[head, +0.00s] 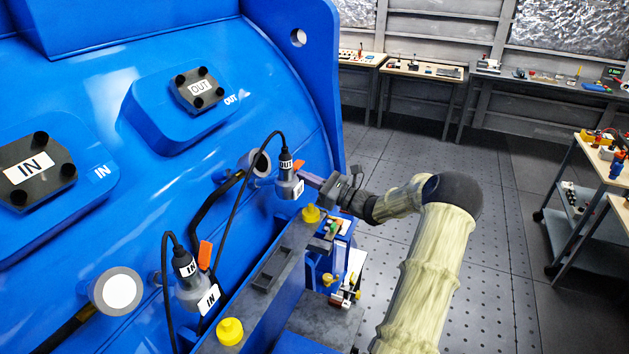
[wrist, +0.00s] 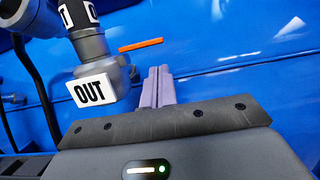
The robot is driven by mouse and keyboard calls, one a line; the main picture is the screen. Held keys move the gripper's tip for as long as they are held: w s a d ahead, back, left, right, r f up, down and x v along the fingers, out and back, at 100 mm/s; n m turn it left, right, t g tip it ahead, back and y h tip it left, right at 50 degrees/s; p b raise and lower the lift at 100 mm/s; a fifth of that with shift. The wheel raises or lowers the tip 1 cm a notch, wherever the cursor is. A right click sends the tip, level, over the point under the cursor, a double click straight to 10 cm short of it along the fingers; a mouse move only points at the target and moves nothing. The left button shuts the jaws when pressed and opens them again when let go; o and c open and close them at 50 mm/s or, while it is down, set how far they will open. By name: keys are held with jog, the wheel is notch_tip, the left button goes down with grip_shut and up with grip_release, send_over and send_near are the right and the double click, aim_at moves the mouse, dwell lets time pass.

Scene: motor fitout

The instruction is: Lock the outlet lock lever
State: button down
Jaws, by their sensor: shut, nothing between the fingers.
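The outlet lock lever is a small orange bar (head: 299,165) at the grey outlet fitting labelled OUT (head: 288,185). In the wrist view the orange lever (wrist: 141,45) lies nearly level, its left end by the OUT fitting (wrist: 93,86). My gripper (head: 312,180) reaches in from the right, close beside the fitting. Its two purple-grey fingers (wrist: 158,86) are shut together and empty. In the wrist view their tips sit just below the lever's right end, with a gap in the picture. Depth between tips and lever is unclear.
The inlet fitting (head: 193,290) stands lower left with its own orange lever (head: 205,254) hanging upright. Black cables run beside both fittings. A dark ledge with yellow knobs (head: 229,331) lies below. The big blue motor housing (head: 120,90) fills the left. Open floor lies right.

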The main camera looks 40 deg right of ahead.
jog(key=shift+s+r+p, duration=0.1)
jog(key=shift+r+p, duration=0.25)
jog(key=shift+r, duration=0.55)
jog(key=shift+n+b, duration=0.3)
jog(key=shift+b, duration=0.05)
